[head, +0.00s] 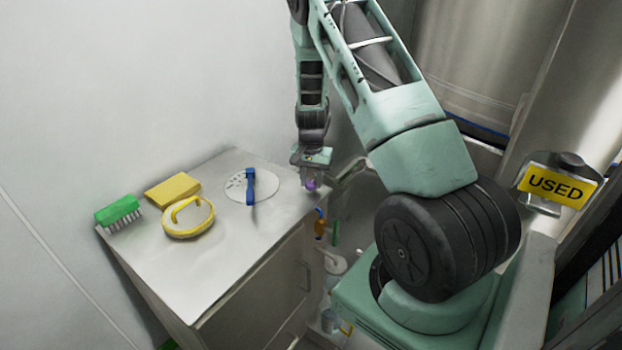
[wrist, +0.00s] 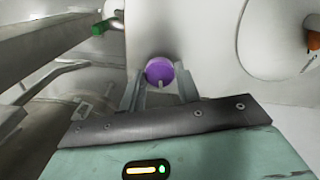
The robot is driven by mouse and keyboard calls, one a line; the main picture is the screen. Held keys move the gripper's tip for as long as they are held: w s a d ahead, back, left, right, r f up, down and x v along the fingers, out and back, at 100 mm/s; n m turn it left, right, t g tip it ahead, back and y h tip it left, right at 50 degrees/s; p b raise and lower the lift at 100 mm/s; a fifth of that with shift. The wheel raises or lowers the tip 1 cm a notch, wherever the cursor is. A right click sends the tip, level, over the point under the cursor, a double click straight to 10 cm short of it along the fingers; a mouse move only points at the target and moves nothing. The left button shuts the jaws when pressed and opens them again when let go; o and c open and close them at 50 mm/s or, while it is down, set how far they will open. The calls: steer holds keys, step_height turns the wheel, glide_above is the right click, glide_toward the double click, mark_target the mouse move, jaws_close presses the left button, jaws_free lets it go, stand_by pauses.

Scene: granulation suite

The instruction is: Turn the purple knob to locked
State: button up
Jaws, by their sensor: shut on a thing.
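The purple knob (wrist: 159,71) is round and sits at the end of a pale surface in the wrist view. A short light pointer or ridge shows at its lower edge. My gripper (wrist: 160,88) has one finger on each side of the knob and is shut on it. Any lock markings are too small or hidden to read.
On the cabinet top (head: 190,270) lie a green brush (head: 118,210), a yellow sponge (head: 172,189), a yellow ring-shaped item (head: 188,217) and a white disc (head: 238,187) with a blue handle (head: 250,187). A yellow USED sign (head: 556,186) is at right. The cabinet top's front is clear.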

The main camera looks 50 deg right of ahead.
mark_target(311, 183)
steer(key=shift+m, duration=1.1)
steer(key=o, duration=1)
steer(key=shift+c, duration=0.2)
step_height(311, 183, up, 18)
steer(key=shift+f+b, duration=0.25)
steer(key=shift+b, duration=0.1)
